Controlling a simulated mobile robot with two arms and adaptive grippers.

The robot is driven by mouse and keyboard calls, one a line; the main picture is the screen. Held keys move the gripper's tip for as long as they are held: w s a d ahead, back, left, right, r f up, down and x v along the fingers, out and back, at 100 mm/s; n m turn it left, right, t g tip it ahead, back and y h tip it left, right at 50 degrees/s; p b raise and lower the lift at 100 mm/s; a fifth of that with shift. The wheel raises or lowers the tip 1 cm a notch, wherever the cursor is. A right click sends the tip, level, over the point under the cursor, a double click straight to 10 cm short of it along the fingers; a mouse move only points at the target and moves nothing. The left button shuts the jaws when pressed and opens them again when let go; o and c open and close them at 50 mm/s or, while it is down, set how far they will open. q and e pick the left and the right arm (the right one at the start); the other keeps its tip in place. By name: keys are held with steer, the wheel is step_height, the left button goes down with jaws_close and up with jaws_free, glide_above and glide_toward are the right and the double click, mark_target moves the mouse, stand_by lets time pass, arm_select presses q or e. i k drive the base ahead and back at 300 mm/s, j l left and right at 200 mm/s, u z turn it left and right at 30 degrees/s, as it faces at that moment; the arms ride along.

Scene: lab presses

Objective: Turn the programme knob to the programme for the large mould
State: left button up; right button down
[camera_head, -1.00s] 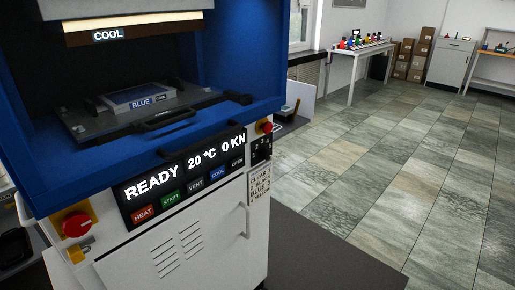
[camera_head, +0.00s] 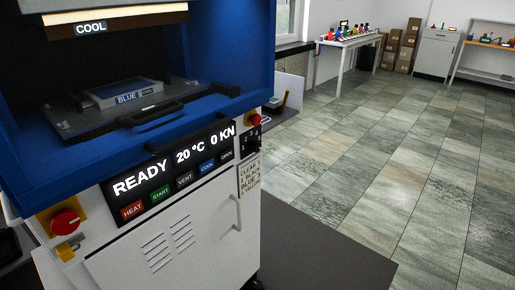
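The blue and white press (camera_head: 235,105) fills the left of the head view. Its display (camera_head: 170,165) reads READY, 20 °C, 0 KN. A small dark panel with numbers (camera_head: 251,140), apparently the programme knob's panel, is at the front right corner, below a red button (camera_head: 253,119); the knob's setting is too small to tell. A programme label (camera_head: 249,174) hangs below it, with lines including CLEAR, BLACK and BLUE. A mould marked BLUE (camera_head: 127,94) lies on the dark plate inside the press. Neither of my grippers is in view.
A large red knob on yellow (camera_head: 65,222) is at the press's lower left. A door handle (camera_head: 237,212) sticks out in front. A white table with coloured items (camera_head: 349,43), cardboard boxes (camera_head: 402,48) and a cabinet (camera_head: 436,52) stand at the back. The tiled floor on the right is clear.

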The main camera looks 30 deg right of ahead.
mark_target(255, 146)
steer(key=k+z, duration=0.2)
steer(key=z, duration=0.2)
steer(key=k+z, duration=0.15)
steer(key=z, duration=0.3)
